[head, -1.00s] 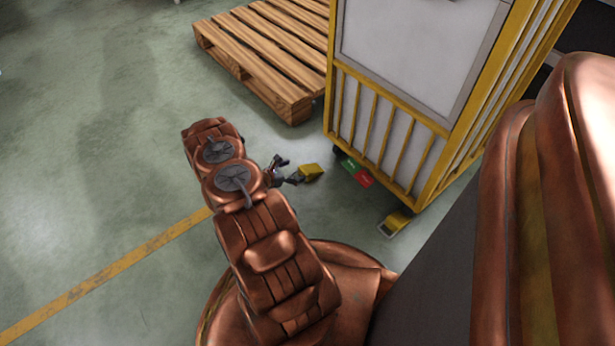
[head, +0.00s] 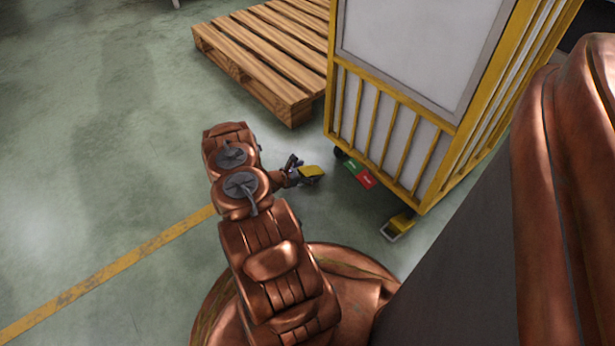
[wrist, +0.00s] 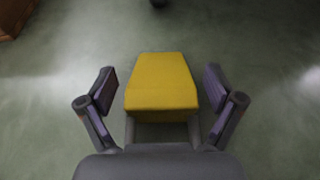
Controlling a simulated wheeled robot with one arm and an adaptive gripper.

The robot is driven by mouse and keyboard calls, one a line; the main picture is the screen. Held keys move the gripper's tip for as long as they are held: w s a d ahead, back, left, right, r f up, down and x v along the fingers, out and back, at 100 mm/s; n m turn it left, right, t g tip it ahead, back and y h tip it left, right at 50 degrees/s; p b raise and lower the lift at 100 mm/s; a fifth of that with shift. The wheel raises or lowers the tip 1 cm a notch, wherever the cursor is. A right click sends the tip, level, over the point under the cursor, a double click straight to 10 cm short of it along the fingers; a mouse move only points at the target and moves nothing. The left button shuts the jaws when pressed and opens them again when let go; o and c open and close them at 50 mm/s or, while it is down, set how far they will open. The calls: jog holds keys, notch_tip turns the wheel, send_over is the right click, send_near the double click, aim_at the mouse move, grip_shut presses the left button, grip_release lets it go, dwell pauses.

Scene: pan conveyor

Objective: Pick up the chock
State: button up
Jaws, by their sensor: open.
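The yellow chock (wrist: 160,84) is a wedge-shaped block on the floor in the middle of the wrist view. My gripper (wrist: 160,90) is open, with one finger on each side of the chock and a visible gap to it on both sides. In the head view the chock (head: 312,171) is small and partly covered by my gripper (head: 305,173), which is low over the floor left of the yellow cart.
A yellow-framed cart (head: 392,133) stands to the right. A wooden pallet (head: 265,55) lies behind. The floor at left is clear.

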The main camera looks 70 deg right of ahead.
jog(key=c, duration=1.5)
jog(key=shift+r, duration=0.1)
